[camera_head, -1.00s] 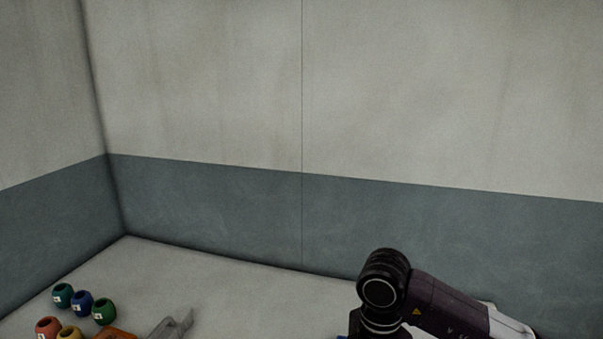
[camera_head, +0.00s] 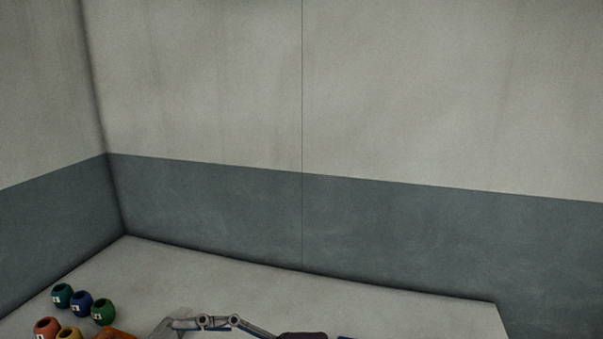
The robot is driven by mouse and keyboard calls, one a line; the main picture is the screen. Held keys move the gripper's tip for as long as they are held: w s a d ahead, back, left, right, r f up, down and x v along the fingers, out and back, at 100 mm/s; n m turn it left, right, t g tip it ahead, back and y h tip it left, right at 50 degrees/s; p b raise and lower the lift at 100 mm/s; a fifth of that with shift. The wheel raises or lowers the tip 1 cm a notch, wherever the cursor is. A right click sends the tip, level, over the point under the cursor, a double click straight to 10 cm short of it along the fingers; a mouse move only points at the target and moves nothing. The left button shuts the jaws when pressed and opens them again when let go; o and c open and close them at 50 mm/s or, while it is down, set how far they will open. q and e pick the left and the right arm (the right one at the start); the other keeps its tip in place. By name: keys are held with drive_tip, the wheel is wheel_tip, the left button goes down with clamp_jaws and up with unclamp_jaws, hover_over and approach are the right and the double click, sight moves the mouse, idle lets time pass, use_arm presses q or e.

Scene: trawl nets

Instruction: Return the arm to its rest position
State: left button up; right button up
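A gripper's grey metal linkage (camera_head: 218,323) shows at the bottom edge, left of centre. It appears to be on my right arm, with a dark purple arm part (camera_head: 303,336) just to its right. It lies close to a grey object (camera_head: 168,328) on the table, and whether they touch is unclear. The fingers are cut off or hard to make out, so I cannot tell whether it is open or shut. My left gripper is not in view.
Several small coloured pots, among them a teal one (camera_head: 62,295), a blue one (camera_head: 81,304) and a green one (camera_head: 103,311), stand on the pale table (camera_head: 400,308) at the left. An orange object (camera_head: 115,335) lies beside them. The table's right part is clear; walls stand behind.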

drive_tip(key=w+d+r+m+t+y, duration=0.4)
drive_tip(key=w+r+m+t, duration=0.1)
drive_tip(key=r+t, duration=0.25)
drive_tip(key=w+d+f+m+t+h, duration=0.3)
drive_tip(key=w+d+m+t+h, duration=0.8)
drive_tip(key=m+t, duration=0.35)
drive_tip(key=s+d+f+m+g+h, duration=0.1)
drive_tip(key=d+f+m+g+h, duration=0.5)
drive_tip(key=d+f+h, duration=0.85)
drive_tip(key=s+d+f+g+y, duration=0.1)
drive_tip(key=s+d+f+g, duration=0.3)
drive_tip(key=s+f, duration=0.85)
drive_tip(key=s+d+f+g+y, duration=0.15)
drive_tip(key=s+f+g, duration=0.45)
drive_tip(key=s+f, duration=0.65)
wheel_tip(320, 180, down, 33)
drive_tip(key=s+g+b, duration=0.2)
drive_tip(key=b, duration=0.4)
drive_tip(key=s+d+f+b, duration=0.1)
drive_tip(key=s+f+b, duration=0.1)
drive_tip(key=s+f, duration=0.6)
drive_tip(key=s+d+f+g+b, duration=0.1)
drive_tip(key=s+f+b, duration=0.1)
drive_tip(key=s+f, duration=0.6)
wheel_tip(320, 180, down, 4)
drive_tip(key=shift+s+d+r+n, duration=0.1)
drive_tip(key=shift+s+d+n, duration=0.25)
drive_tip(key=shift+s+n, duration=0.1)
